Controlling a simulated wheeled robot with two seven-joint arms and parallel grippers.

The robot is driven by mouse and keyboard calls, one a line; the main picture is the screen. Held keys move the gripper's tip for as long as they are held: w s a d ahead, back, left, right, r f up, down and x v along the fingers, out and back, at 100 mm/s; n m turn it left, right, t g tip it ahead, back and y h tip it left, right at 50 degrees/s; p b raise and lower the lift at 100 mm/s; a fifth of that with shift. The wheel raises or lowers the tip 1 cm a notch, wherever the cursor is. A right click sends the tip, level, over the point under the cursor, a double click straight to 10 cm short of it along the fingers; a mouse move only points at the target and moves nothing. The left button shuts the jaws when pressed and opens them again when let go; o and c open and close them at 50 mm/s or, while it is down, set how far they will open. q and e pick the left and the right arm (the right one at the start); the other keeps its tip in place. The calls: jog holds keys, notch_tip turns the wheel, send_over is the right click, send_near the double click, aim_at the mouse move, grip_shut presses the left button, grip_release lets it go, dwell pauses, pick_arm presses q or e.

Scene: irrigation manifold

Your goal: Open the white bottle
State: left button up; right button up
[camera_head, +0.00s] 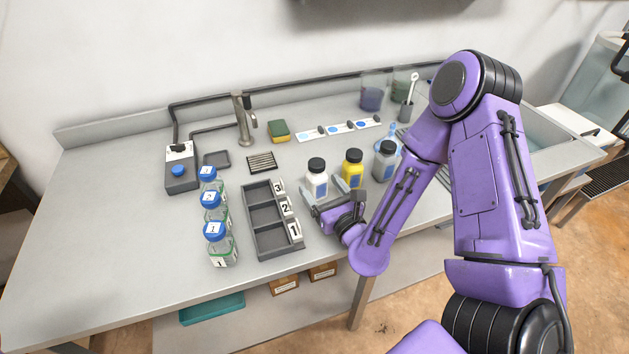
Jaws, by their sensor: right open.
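The white bottle (317,184) with a black cap stands upright on the grey bench, right of the numbered tray. My right gripper (326,202) is low at the near side of the white bottle, its jaws open and pointing toward it. The gripper partly hides the bottle's lower part, and I cannot tell whether the fingers touch it. The black cap (316,164) is on the bottle, clear above the fingers. My left gripper is not in view.
A yellow bottle (352,168) and a grey bottle (384,160) stand close to the right. The grey tray (264,250) has compartments marked 1, 2 and 3. Blue-capped jars (222,249) stand left of it. A tap (244,122) and a sponge (279,131) are behind.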

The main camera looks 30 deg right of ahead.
aim_at(314, 174)
jog(key=w+p, duration=0.1)
jog(key=w, duration=0.1)
jog(key=w+d+p, duration=0.1)
jog(key=w, duration=0.2)
jog(key=shift+w+d+f, duration=0.1)
jog(key=shift+w+f, duration=0.2)
jog(key=shift+w, duration=0.15)
jog(key=c, duration=1)
jog(key=shift+c, duration=0.2)
